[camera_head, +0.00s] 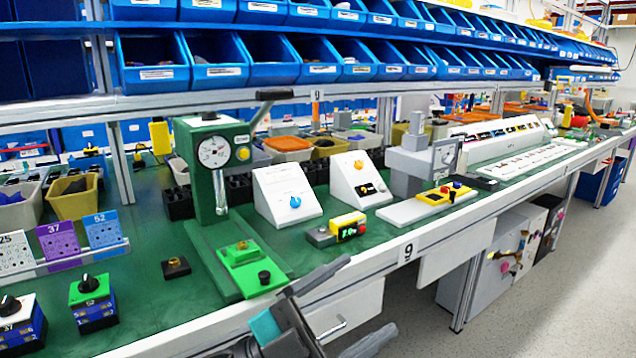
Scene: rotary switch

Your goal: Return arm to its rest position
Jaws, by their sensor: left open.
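My left gripper (368,294) is at the bottom middle, in front of the bench's front edge. Its two dark fingers are spread apart with nothing between them. A rotary switch with a black knob on a green top and blue body (93,303) stands on the bench at the lower left. Another rotary switch with a white top (19,326) is beside it at the left edge, partly cut off. Both are well to the left of my gripper and apart from it. My right gripper is not in view.
A green press stand with a dial (214,152) rises behind my gripper. White sloped boxes with a blue knob (288,196) and an orange knob (359,182) stand to its right. Number cards (60,243) stand at the left. The floor (560,300) at the right is clear.

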